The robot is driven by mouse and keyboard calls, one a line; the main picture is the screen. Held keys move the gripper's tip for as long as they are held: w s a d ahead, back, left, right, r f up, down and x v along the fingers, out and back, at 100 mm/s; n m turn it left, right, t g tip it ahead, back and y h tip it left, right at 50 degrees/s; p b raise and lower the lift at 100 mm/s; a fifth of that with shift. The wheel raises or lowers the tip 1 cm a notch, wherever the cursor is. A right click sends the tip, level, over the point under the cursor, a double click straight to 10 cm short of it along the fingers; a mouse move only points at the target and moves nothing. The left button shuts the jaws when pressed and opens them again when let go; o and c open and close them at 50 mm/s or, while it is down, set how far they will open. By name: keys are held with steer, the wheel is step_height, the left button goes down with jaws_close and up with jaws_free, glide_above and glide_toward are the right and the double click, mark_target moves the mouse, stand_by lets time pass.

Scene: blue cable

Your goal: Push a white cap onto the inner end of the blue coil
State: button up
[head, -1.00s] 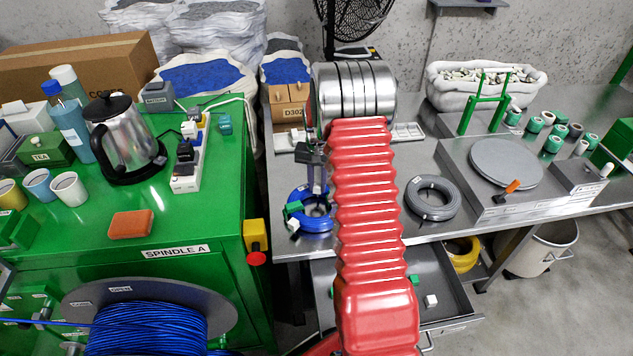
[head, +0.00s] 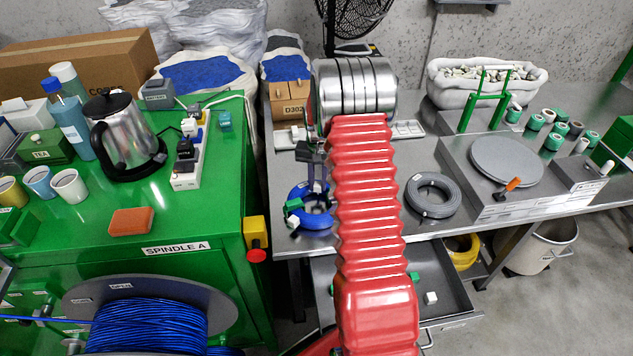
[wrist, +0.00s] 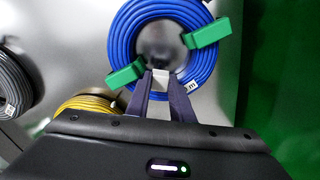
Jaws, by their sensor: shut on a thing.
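The blue coil (head: 318,219) lies on the steel bench, partly hidden by my red arm in the head view. In the wrist view the blue coil (wrist: 204,66) fills the top middle, with green clips on it, one on the right (wrist: 207,33) and one on the left (wrist: 125,74). My gripper (wrist: 161,78) is shut on a white cap (wrist: 160,80), at the coil's lower inner edge. The gripper also shows over the coil in the head view (head: 318,186). The coil's inner end is not clear, and I cannot tell whether the cap touches it.
A grey coil (head: 432,196) lies to the right on the bench. An open drawer (head: 455,308) under the bench holds a small white block (head: 431,298). The green spindle cabinet (head: 215,215) stands close on the left.

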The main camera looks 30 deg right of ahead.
steer(key=shift+f, duration=0.95)
stand_by(2.9)
steer(key=o, duration=0.7)
steer(key=o, duration=0.5)
steer(key=shift+r, duration=0.15)
steer(key=shift+r, duration=3.45)
steer(key=shift+a, duration=0.15)
